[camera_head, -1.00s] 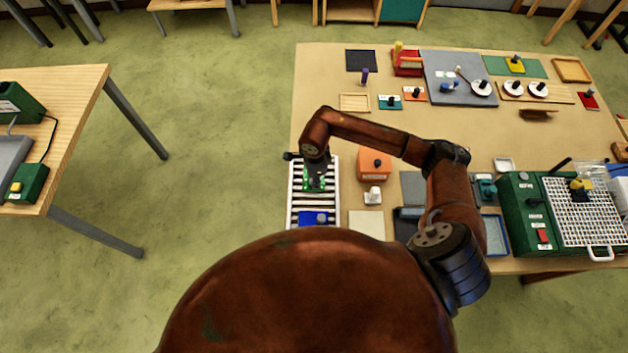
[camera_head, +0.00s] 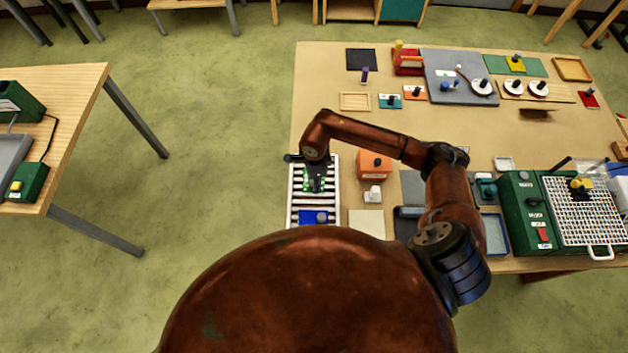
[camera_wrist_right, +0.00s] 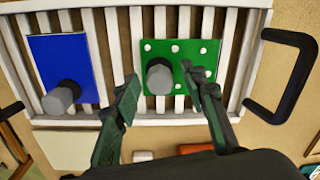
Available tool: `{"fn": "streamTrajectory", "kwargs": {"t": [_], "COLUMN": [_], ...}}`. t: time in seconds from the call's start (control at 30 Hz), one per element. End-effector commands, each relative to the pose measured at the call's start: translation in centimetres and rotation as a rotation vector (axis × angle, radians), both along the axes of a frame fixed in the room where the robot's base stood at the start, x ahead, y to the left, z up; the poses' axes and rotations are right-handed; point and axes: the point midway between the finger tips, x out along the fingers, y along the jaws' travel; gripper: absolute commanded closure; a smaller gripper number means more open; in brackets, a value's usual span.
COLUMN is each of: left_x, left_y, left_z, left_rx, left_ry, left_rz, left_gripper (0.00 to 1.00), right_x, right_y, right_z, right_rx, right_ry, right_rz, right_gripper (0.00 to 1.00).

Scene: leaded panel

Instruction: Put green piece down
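The green piece (camera_wrist_right: 208,52), a flat rectangle with several pale dots and a grey knob (camera_wrist_right: 159,77), lies on the white slatted rack (camera_wrist_right: 115,30). In the head view the green piece (camera_head: 308,185) is mostly covered by my right gripper (camera_head: 316,183). In the right wrist view my right gripper (camera_wrist_right: 159,80) is open, with one finger on each side of the knob and a gap on both sides. A blue piece (camera_wrist_right: 62,58) with a grey knob lies on the rack to the left of the green piece. My left gripper is not in view.
An orange block (camera_head: 374,165) and a small white item (camera_head: 373,194) stand right of the rack (camera_head: 294,205) on the table. A green machine with a white grid (camera_head: 585,215) is at the right. The rack has a black handle (camera_wrist_right: 290,75).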

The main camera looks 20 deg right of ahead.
Motion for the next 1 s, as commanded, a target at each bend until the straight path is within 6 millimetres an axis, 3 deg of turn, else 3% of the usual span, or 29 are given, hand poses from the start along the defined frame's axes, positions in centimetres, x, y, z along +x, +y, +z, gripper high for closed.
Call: {"fn": "streamTrajectory", "kwargs": {"t": [0.17, 0.7, 1.0], "left_x": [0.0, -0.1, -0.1], "left_y": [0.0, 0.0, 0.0], "left_z": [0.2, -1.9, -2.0], "left_rx": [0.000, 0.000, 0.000], "left_ry": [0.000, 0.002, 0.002], "left_rz": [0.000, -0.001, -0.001], "left_gripper": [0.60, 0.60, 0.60], "right_x": [0.1, -0.1, -0.3], "right_y": [0.0, 0.0, 0.1], "right_z": [0.9, 10.9, 12.3], "right_rx": [-0.001, -0.001, -0.001], "right_ry": [-0.003, -0.002, 0.001], "right_rz": [0.000, 0.001, 0.001], "right_gripper": [0.61, 0.61, 0.61]}}
